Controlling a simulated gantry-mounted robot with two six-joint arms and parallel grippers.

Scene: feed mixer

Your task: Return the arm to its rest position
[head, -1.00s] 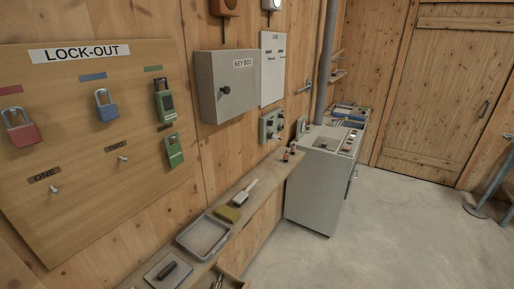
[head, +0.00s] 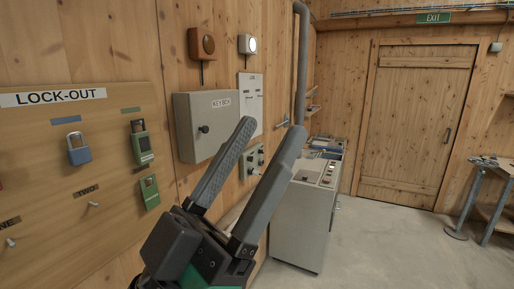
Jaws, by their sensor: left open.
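My left gripper (head: 270,146) is in the middle of the head view, raised and pointing up and to the right. Its two dark grey fingers stand apart with nothing between them. My right gripper is not in view.
The lock-out board (head: 50,185) on the left wall carries a blue padlock (head: 78,150) and a green padlock (head: 142,146). A grey machine cabinet (head: 300,220) stands beyond the gripper. Open concrete floor (head: 390,240) lies to the right, before a wooden door (head: 415,125).

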